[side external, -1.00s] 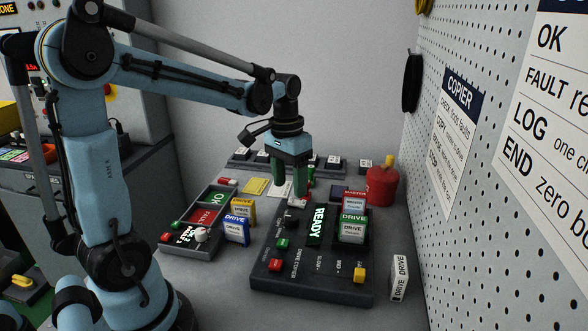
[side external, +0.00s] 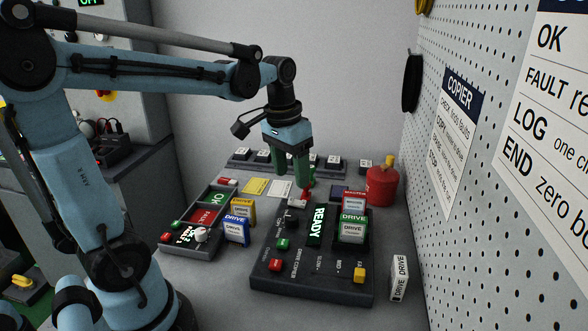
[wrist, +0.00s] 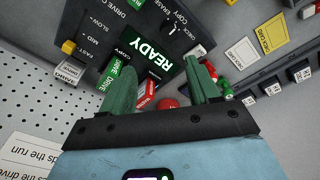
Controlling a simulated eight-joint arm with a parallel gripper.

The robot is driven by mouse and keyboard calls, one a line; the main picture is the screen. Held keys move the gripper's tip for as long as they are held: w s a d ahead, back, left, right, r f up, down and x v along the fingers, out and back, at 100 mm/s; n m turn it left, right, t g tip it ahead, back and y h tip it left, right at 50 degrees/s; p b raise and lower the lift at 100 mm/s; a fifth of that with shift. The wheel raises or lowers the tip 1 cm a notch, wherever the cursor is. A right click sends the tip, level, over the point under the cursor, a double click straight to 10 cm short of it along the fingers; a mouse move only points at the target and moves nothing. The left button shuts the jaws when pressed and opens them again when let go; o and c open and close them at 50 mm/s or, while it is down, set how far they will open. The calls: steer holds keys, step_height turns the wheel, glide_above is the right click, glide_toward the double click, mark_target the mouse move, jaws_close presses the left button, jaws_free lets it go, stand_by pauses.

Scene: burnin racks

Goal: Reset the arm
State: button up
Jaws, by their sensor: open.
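My gripper (side external: 297,178) has two green fingers pointing down, apart and empty, above the back part of the dark copier console in the side view. In the wrist view my gripper (wrist: 158,78) is also open, with nothing between the fingertips. The copier console (side external: 312,287) has a lit green READY display (side external: 316,226), which also shows in the wrist view (wrist: 145,55). A red-labelled MASTER drive (side external: 354,201) and a green-labelled DRIVE (side external: 353,230) stand on its right side. My fingers overlap the console's back edge in view, so contact there cannot be told.
A tray-like console (side external: 191,249) with OK and FAULT lights is at left. Blue (side external: 235,230) and yellow (side external: 241,210) drives stand between the consoles. A white drive (side external: 399,277) stands at right. A red canister (side external: 381,186) stands near the pegboard (side external: 520,220). Yellow (side external: 255,186) and white (side external: 281,190) cards lie behind.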

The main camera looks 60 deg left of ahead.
steer(key=s+d+f+m+t, duration=0.1)
steer(key=s+d+t, duration=0.3)
steer(key=d, duration=0.4)
steer(key=shift+s+f+t, duration=0.25)
steer(key=shift+f+t, duration=0.65)
